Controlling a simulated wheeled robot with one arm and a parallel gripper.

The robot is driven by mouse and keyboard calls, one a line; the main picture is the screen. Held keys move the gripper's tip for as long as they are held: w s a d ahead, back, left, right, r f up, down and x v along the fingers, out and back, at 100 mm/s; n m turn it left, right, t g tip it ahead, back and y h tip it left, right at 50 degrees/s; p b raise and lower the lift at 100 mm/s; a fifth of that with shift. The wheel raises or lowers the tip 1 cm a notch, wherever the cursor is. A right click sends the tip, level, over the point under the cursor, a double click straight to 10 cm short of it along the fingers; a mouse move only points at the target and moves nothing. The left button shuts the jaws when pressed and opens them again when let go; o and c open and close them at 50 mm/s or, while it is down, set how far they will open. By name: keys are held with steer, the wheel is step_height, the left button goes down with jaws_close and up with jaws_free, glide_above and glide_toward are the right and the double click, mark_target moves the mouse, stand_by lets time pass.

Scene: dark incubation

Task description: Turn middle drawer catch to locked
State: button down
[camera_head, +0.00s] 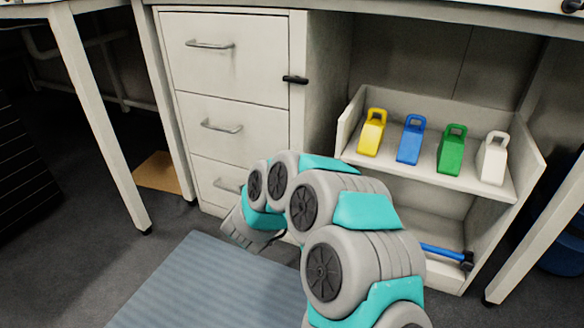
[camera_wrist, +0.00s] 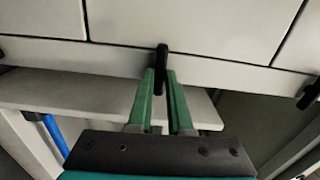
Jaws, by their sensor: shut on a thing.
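The middle drawer (camera_head: 218,128) is a closed pale front with a bar handle. Its front also fills the upper middle of the wrist view (camera_wrist: 190,25). A black catch (camera_wrist: 162,51) sits at the drawer's edge strip in the wrist view. My gripper (camera_wrist: 161,80) is shut on this catch, with a green finger on each side. The catch's top end shows beyond the fingertips, near the drawer's edge seam. In the head view, my arm hides this catch and my fingertips.
Another black catch (camera_head: 295,79) lies level beside the top drawer (camera_head: 225,60). To the right, a shelf tray (camera_head: 430,177) holds yellow (camera_head: 372,133), blue (camera_head: 411,139), green (camera_head: 451,149) and white (camera_head: 492,158) items. A blue-handled tool (camera_head: 442,254) lies below. A blue-grey mat (camera_head: 190,290) covers the floor.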

steer(key=shift+m, duration=0.3)
stand_by(0.4)
steer(key=c, duration=0.8)
jaws_free()
steer(key=shift+c, duration=0.2)
steer(key=v, duration=0.7)
steer(key=shift+s+p, duration=0.4)
steer(key=shift+a, duration=0.15)
